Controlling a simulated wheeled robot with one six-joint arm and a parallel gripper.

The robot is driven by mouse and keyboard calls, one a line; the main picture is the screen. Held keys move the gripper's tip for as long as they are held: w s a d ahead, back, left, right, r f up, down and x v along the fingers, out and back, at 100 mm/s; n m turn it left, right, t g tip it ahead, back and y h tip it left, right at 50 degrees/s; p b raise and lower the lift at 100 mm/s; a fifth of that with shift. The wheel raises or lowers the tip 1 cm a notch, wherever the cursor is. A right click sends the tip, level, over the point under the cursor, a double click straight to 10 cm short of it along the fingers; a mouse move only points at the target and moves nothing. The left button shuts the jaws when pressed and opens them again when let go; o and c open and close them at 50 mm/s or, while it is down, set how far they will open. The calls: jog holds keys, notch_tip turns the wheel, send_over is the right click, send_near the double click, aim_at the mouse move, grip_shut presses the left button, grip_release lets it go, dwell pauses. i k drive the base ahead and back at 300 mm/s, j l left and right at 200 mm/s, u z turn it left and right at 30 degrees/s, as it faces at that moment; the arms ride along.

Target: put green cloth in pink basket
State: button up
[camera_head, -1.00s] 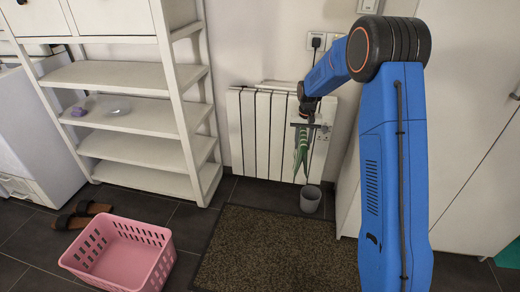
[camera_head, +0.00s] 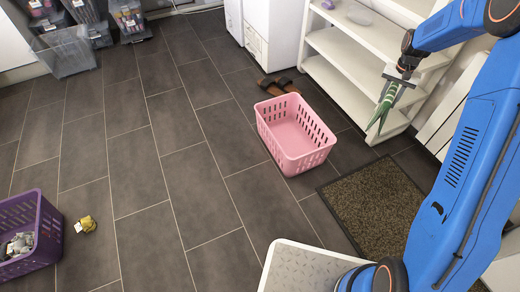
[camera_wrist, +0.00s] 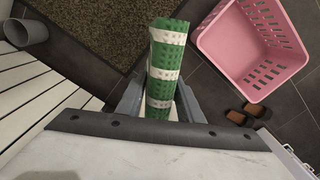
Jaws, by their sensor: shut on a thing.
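The green cloth (camera_head: 384,105), with white stripes, hangs from my gripper (camera_head: 396,82) in the head view, in front of the white shelf. In the wrist view the cloth (camera_wrist: 165,70) sits between the two fingers of my gripper (camera_wrist: 160,98), which is shut on it. The pink basket (camera_head: 284,160) stands on the tiled floor, left of the cloth in the head view, and looks empty. The basket (camera_wrist: 228,45) also shows at the upper right of the wrist view. The cloth is apart from the basket.
Brown sandals (camera_head: 278,87) lie behind the basket. A dark doormat (camera_head: 375,210) lies to its right. The white shelf (camera_head: 345,75) stands behind the cloth. A purple basket (camera_head: 45,225) with contents and a small yellow thing (camera_head: 86,224) are at the left. The middle floor is clear.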

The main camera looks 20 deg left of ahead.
aim_at(289, 145)
jog(key=i+l+u, duration=0.15)
jog(key=i+u, duration=0.25)
jog(key=i+l+u, duration=0.35)
jog(key=i, duration=0.2)
jog(key=i+j, duration=0.05)
